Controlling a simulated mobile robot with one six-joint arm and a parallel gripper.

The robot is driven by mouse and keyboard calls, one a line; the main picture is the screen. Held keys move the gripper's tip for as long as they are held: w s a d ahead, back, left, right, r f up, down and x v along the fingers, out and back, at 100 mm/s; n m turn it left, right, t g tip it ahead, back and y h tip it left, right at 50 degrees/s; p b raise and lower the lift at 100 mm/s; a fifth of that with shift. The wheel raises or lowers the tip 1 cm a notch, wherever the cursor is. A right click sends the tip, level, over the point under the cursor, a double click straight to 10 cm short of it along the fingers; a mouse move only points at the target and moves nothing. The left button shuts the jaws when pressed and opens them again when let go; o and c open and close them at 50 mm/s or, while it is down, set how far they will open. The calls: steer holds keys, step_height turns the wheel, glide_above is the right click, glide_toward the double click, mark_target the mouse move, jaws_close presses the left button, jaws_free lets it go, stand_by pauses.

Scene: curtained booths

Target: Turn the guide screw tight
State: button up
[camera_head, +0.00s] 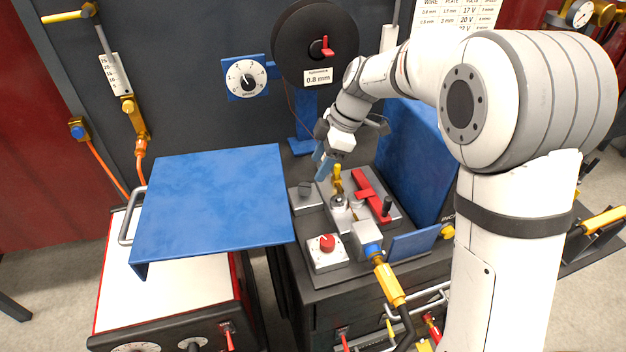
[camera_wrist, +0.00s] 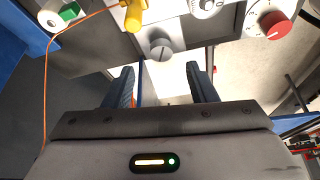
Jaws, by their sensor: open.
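In the wrist view, a grey round screw head with a slot across its face, which I take for the guide screw (camera_wrist: 160,48), stands at the edge of the grey machine part. It lies ahead of my gripper (camera_wrist: 161,72), roughly midway between the two blue fingers and beyond their tips. My gripper is open with nothing between the fingers, and neither finger appears to touch the screw. In the head view, my gripper (camera_head: 324,168) hangs over the wire-feed unit, close to a yellow lever (camera_head: 338,177). I cannot make out the screw there for certain.
A red knob (camera_head: 327,242) and a red clamp arm (camera_head: 366,194) stand close by on the unit. A black spool (camera_head: 316,45) hangs behind. A blue raised cover (camera_head: 210,203) stands at left and a blue panel (camera_head: 415,150) at right. An orange wire (camera_wrist: 48,70) crosses the wrist view.

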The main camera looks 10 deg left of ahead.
mark_target(308, 186)
steer(key=p+x, duration=0.1)
steer(key=x, duration=0.5)
steer(key=shift+f, duration=0.25)
steer(key=c, duration=0.9)
steer(key=shift+d, duration=0.1)
steer(key=shift+c, duration=0.4)
steer(key=shift+b, duration=0.45)
